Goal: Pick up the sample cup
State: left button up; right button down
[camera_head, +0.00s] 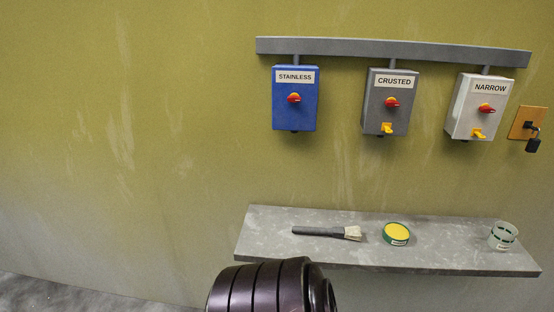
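The sample cup (503,236) is a small pale, see-through cup with green marks and a white label. It stands upright near the right end of a grey shelf (440,259). A dark, ribbed part of my own arm shows at the bottom middle, in front of the shelf's left part. Neither gripper is in view, and nothing touches the cup.
A brush (325,232) and a green tin with a yellow top (396,234) lie left of the cup. Above hang a blue STAINLESS box (295,110), a grey CRUSTED box (388,112) and a white NARROW box (466,118). A padlock (533,145) hangs right.

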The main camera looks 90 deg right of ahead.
aim_at(503, 234)
jog(key=z, duration=4.35)
jog(key=i+j, duration=0.15)
